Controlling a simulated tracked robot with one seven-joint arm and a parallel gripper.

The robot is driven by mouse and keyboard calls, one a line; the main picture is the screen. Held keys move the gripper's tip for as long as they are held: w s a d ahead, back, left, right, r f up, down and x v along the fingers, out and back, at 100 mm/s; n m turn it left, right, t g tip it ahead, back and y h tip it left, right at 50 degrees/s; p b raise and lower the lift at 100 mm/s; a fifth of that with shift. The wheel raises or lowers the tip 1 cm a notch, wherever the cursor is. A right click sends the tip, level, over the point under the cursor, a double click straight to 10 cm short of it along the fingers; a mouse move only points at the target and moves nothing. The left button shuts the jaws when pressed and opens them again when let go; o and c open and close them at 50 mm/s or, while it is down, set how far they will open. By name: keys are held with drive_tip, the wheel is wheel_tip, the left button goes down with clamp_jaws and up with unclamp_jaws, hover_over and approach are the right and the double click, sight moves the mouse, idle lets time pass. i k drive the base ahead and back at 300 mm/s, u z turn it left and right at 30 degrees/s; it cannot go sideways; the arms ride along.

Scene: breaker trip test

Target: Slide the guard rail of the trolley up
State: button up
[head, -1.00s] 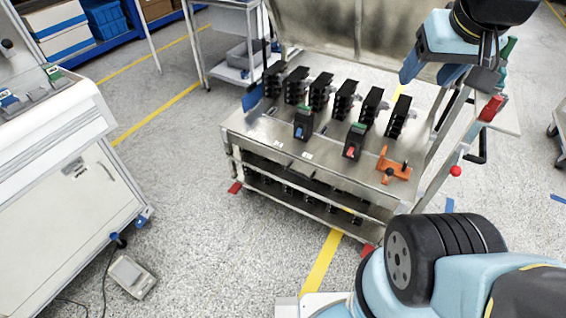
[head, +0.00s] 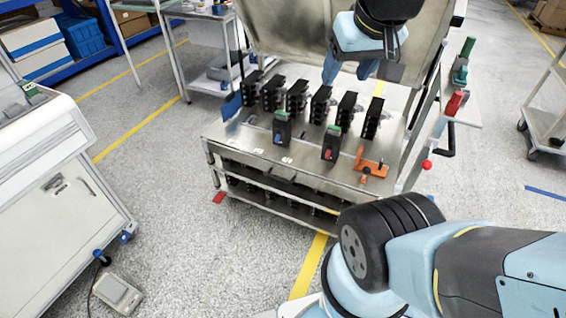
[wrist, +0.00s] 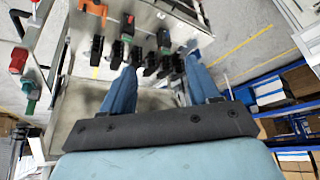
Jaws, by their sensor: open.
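The trolley (head: 225,137) is a metal bench with a steel top, a tall back panel and a lower shelf. A thin metal rail (head: 268,180) runs along its front, just below the top's edge; I take this to be the guard rail. It appears lowered. My gripper (head: 348,72), with blue fingers, is open and empty above the back of the trolley top, well apart from the front rail. In the wrist view, the spread fingers (wrist: 161,55) point toward the row of black breakers (wrist: 165,65). I cannot make out the rail clearly there.
Several black breakers (head: 296,97) stand in a row on the top. Two breakers with green tops (head: 282,128) and an orange bracket (head: 371,166) sit nearer the front. Red and green handles (head: 453,104) stand at the right side.

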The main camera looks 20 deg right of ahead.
sight(356, 197)
drive_tip(key=u, duration=1.05)
drive_tip(key=k, duration=1.1)
drive_tip(key=z, duration=0.95)
drive_tip(key=i, duration=1)
drive_tip(key=u, duration=0.05)
